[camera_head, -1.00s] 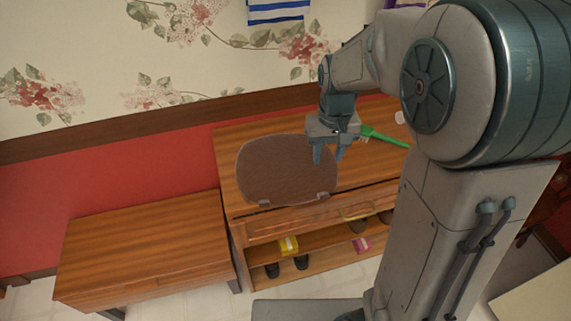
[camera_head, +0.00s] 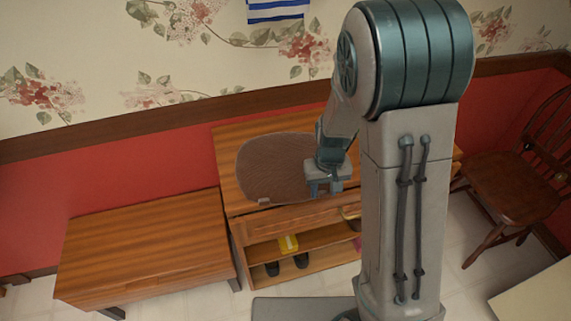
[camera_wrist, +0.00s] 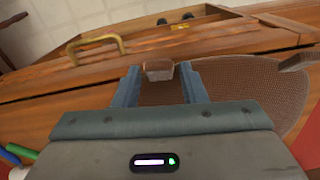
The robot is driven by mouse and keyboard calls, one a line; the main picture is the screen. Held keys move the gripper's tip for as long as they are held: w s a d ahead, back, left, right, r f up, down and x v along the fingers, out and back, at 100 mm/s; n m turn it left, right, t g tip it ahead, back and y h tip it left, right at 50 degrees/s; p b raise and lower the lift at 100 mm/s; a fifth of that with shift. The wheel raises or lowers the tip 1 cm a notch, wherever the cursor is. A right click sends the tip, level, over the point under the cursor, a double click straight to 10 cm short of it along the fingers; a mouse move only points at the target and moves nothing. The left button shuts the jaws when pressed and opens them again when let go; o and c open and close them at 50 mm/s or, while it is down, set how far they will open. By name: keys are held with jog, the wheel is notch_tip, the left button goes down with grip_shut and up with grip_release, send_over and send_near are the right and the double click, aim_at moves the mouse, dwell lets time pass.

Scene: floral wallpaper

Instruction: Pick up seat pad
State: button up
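The seat pad (camera_head: 268,165) is a brown, rounded, woven-looking pad lying flat on top of the wooden cabinet (camera_head: 229,135). My gripper (camera_head: 324,190) is over the pad's front right edge in the head view, and my arm hides part of that side. In the wrist view my gripper (camera_wrist: 160,88) is open, with its two fingers apart. A small pale tab on the edge of the seat pad (camera_wrist: 245,85) shows between the fingertips. I cannot tell whether the fingers touch the pad.
A lower wooden bench (camera_head: 145,245) stands at the left. The cabinet has a drawer with a brass handle (camera_wrist: 97,45) and a shelf with shoes and a yellow item (camera_head: 289,244). A wooden chair (camera_head: 515,185) stands at the right. Green and blue items (camera_wrist: 20,152) lie at the lower left in the wrist view.

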jog(key=shift+f, duration=0.4)
jog(key=shift+c, duration=0.4)
grip_shut()
jog(key=shift+r, duration=0.2)
